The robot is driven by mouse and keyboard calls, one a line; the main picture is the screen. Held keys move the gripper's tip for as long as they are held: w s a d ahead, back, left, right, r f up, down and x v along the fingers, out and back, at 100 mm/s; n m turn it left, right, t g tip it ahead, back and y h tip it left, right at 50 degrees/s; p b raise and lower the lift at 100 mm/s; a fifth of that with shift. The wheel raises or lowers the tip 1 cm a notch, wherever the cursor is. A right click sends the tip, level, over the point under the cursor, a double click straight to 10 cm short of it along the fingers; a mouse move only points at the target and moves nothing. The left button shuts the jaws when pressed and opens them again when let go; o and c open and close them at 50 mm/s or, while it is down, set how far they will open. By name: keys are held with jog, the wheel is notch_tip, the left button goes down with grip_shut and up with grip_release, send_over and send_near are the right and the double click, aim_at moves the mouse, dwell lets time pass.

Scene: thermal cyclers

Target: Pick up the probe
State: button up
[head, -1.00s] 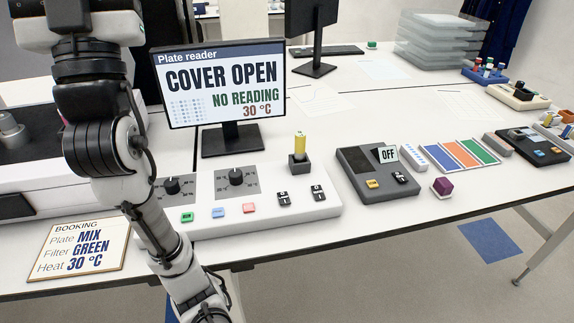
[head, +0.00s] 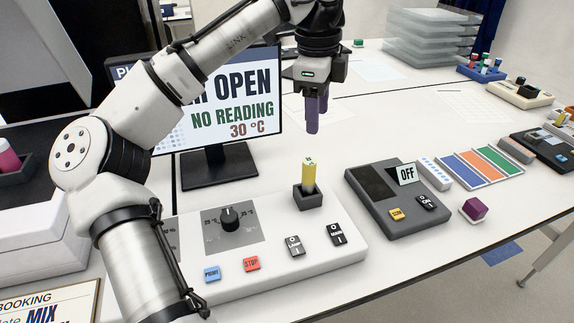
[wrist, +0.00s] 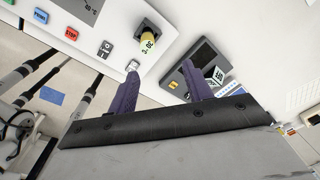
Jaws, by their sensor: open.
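The probe (head: 309,174) is a yellow upright stick with a marked top. It stands in a small dark square holder (head: 308,197) on the white control panel.
The white panel (head: 335,250) carries a dial (head: 229,218), buttons and rocker switches. A dark grey device (head: 372,185) with an "OFF" sign stands right of the probe. The plate reader monitor (head: 235,110) is behind my arm.

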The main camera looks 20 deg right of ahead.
aim_at(308, 173)
jog(key=shift+a+f+y, duration=0.4)
jog(key=shift+a+f, duration=0.05)
jog(key=shift+a, duration=0.15)
jog(key=f, duration=0.7)
jog(key=shift+s+f+p, duration=0.2)
jog(key=shift+f+p, duration=0.1)
jog(key=shift+p, duration=0.05)
jog(key=shift+s+f+p, duration=0.15)
jog(key=shift+f+p, duration=0.7)
jog(key=shift+f, duration=1.85)
jog(key=shift+c, duration=0.4)
jog(key=c, duration=1)
